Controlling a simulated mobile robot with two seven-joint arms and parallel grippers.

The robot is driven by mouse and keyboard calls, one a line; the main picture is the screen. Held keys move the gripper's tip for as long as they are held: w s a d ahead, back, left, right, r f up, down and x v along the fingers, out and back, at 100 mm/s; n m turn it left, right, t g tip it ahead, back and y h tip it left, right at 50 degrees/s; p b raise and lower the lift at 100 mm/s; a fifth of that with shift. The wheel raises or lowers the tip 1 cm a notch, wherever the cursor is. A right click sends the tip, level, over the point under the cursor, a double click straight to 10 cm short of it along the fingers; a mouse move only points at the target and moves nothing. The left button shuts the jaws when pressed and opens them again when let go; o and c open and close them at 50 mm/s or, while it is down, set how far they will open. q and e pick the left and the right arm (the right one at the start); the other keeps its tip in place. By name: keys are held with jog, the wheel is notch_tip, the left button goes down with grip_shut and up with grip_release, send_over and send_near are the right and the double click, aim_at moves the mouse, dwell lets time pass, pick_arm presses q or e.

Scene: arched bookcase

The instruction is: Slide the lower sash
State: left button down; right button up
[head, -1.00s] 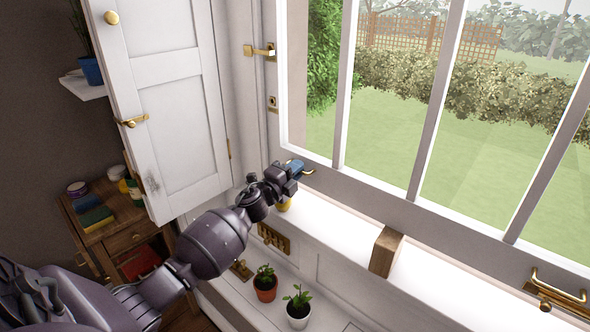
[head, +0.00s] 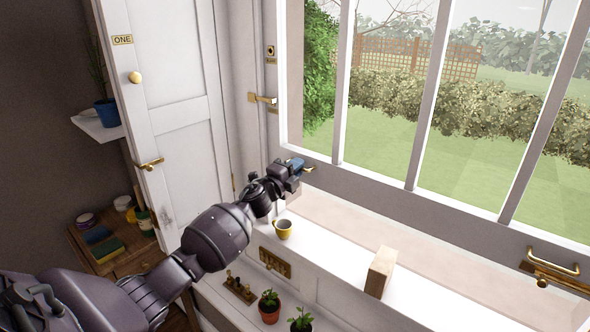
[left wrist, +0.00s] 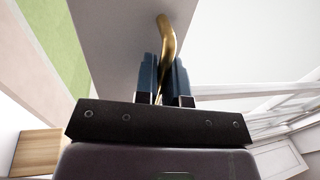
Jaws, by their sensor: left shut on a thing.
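The lower sash (head: 400,196) is a white-framed window with tall panes. Its bottom rail stands above the sill, and a strip of pinkish outer ledge (head: 400,244) shows through the gap. My left gripper (head: 297,167) is at the left end of the bottom rail, shut on a brass lift handle. In the left wrist view the blue fingers (left wrist: 166,82) close around this brass handle (left wrist: 166,35), with the rail behind it. A second brass handle (head: 553,262) is at the right end of the rail, with nothing holding it. My right gripper is not in view.
On the white sill stand a white-and-yellow mug (head: 283,229) below my left wrist and a wooden block (head: 380,271). Potted plants (head: 269,306) are lower down.

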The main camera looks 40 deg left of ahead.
pick_arm(q)
jog(key=c, duration=1.2)
grip_release()
jog(key=shift+s+a+f, duration=0.15)
jog(key=shift+s+f, duration=0.2)
jog(key=shift+s, duration=1.4)
jog(key=shift+s+a+f, duration=0.1)
jog(key=shift+s+f, duration=0.2)
jog(key=shift+s, duration=1.5)
jog(key=shift+s+a+f, duration=0.15)
jog(key=shift+s+f, duration=0.2)
jog(key=shift+s, duration=1.4)
jog(key=s+d+f+n+g+y, duration=0.1)
jog(key=s+d+f+n+g, duration=0.1)
jog(key=s+d+f+n, duration=0.4)
jog(key=s+d+f+n+g+y, duration=0.1)
jog(key=s+d+f+n+g, duration=0.3)
jog(key=f+n, duration=0.4)
jog(key=s+d+f+n+g, duration=0.1)
jog(key=s+d+f, duration=0.1)
jog(key=s+f, duration=0.2)
jog(key=s+d+f+n+g, duration=0.1)
jog(key=s+d+f, duration=0.2)
jog(key=s, duration=0.6)
jog(key=s+d+f+n, duration=0.2)
jog(key=s+f, duration=0.3)
jog(key=s, duration=0.1)
jog(key=shift+s+d+f+g, duration=0.2)
jog(key=shift+s+f+g, duration=0.05)
jog(key=shift+s+g, duration=0.15)
